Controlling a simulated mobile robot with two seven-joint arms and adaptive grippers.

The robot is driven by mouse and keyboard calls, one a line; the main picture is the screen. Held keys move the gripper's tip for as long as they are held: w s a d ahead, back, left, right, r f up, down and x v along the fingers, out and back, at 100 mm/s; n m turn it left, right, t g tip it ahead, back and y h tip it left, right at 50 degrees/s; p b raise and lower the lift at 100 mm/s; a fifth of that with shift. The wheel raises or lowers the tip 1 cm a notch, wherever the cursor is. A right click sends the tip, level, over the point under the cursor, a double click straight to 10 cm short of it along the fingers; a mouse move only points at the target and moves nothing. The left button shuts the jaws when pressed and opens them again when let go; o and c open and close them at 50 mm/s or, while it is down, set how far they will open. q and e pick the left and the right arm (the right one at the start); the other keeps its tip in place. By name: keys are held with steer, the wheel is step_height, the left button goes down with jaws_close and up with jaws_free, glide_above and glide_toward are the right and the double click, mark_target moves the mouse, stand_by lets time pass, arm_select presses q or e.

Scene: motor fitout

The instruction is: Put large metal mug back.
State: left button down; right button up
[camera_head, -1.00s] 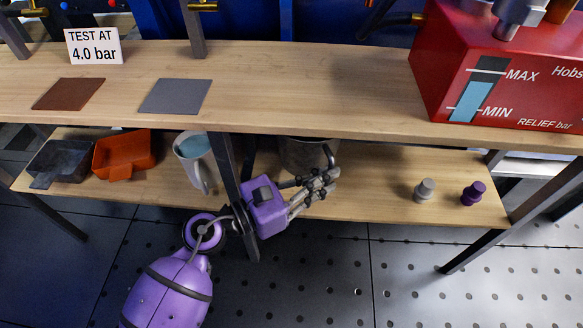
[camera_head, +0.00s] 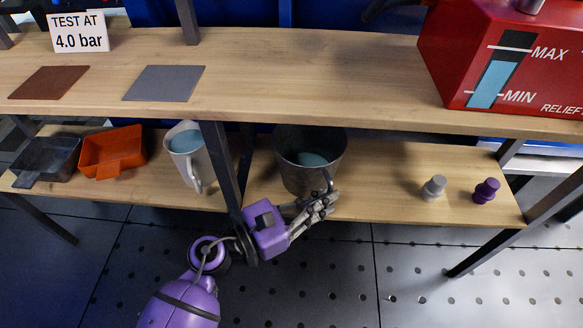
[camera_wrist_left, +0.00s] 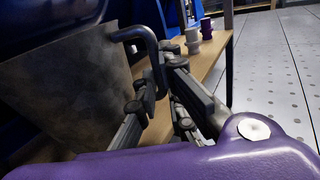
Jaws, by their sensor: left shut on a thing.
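The large metal mug (camera_head: 300,170) is upright at the lower shelf, just right of the middle table leg, with bluish liquid or a bluish surface inside. My left gripper (camera_head: 322,203) is shut on its handle at the mug's front right. In the left wrist view the mug's grey wall (camera_wrist_left: 75,85) fills the left side, and the fingers (camera_wrist_left: 160,90) close around the dark bent handle (camera_wrist_left: 150,55). Whether the mug's base touches the shelf is hard to tell. My right gripper is not in view.
The lower shelf (camera_head: 390,195) holds a white jug (camera_head: 187,150), an orange tray (camera_head: 112,148) and a dark tray (camera_head: 50,157) at left. A grey weight (camera_head: 433,188) and a purple weight (camera_head: 486,190) stand at right. The upper board (camera_head: 300,80) overhangs the shelf; a table leg (camera_head: 222,165) stands left of the mug.

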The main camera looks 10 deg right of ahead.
arm_select(q)
steer(key=c, duration=2.3)
jaws_free()
steer(key=shift+f, duration=0.15)
steer(key=shift+o, duration=2.2)
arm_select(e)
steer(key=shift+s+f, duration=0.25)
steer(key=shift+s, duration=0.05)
